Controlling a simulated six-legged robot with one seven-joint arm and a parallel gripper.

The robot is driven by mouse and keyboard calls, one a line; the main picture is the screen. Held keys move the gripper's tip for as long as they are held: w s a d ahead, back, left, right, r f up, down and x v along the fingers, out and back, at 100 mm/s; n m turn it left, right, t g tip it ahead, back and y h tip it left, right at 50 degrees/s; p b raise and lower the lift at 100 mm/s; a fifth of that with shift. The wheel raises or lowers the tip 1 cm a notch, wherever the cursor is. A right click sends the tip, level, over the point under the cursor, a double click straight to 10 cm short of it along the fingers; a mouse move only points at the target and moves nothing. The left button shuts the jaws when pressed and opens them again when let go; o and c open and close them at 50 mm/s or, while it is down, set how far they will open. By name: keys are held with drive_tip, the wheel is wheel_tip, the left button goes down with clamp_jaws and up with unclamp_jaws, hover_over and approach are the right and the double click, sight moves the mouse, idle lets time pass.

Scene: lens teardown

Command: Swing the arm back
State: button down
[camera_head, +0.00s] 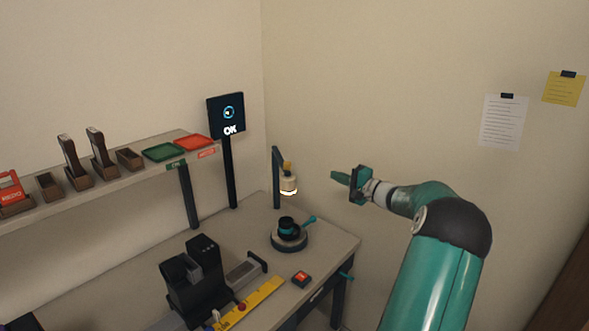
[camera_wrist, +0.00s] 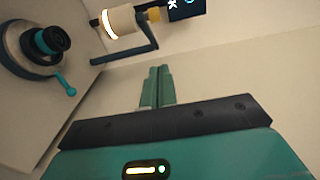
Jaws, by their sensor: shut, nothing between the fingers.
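My gripper (camera_head: 341,178) is at the end of my teal arm, held in the air to the right of the bench and pointing left. In the wrist view its two green fingers (camera_wrist: 158,86) lie side by side, shut with nothing between them. The black and teal lens (camera_head: 287,226) sits on a round stand (camera_head: 289,241) with a teal lever, near the bench's far right corner. A cream lamp head (camera_head: 288,184) with a lit ring hangs from a dark post above it. The gripper is apart from all of these.
A screen (camera_head: 226,116) reading OK stands behind the bench. A red button (camera_head: 301,279) and a yellow strip (camera_head: 250,304) lie towards the bench front, beside a black holder (camera_head: 197,276). A shelf (camera_head: 110,167) carries green and red trays. The air around my gripper is clear.

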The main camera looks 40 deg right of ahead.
drive_tip(key=w+a, duration=0.4)
drive_tip(key=w, duration=0.8)
drive_tip(key=shift+w, duration=0.35)
drive_tip(key=shift+w+a, duration=0.2)
